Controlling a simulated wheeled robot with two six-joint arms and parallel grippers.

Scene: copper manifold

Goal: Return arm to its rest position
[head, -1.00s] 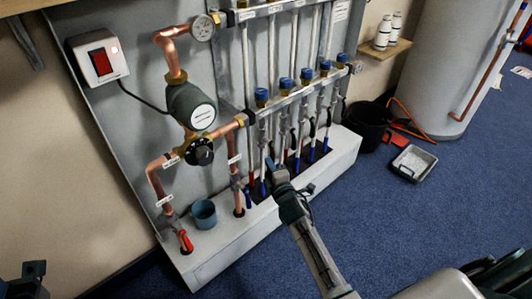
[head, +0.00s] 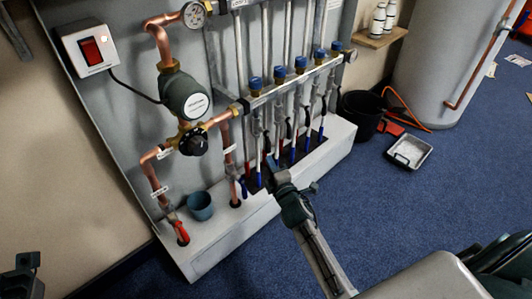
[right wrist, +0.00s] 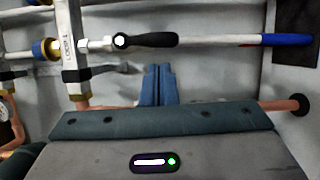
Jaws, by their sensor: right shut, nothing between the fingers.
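My right gripper (head: 273,163) is in front of the manifold's lower valves. Its blue-grey fingertips (right wrist: 158,85) are together in the right wrist view, with nothing between them. A valve with a black lever (right wrist: 150,40) and a blue-ended pipe (right wrist: 287,39) lie just beyond the fingertips, and I see no clear contact. The copper manifold with its row of blue caps (head: 301,64) stands behind the gripper.
A white plinth (head: 215,240) runs under the pipes. A black bucket (head: 362,112), a tray (head: 410,151) and a tank (head: 445,60) are to the right. The blue carpet in front is clear.

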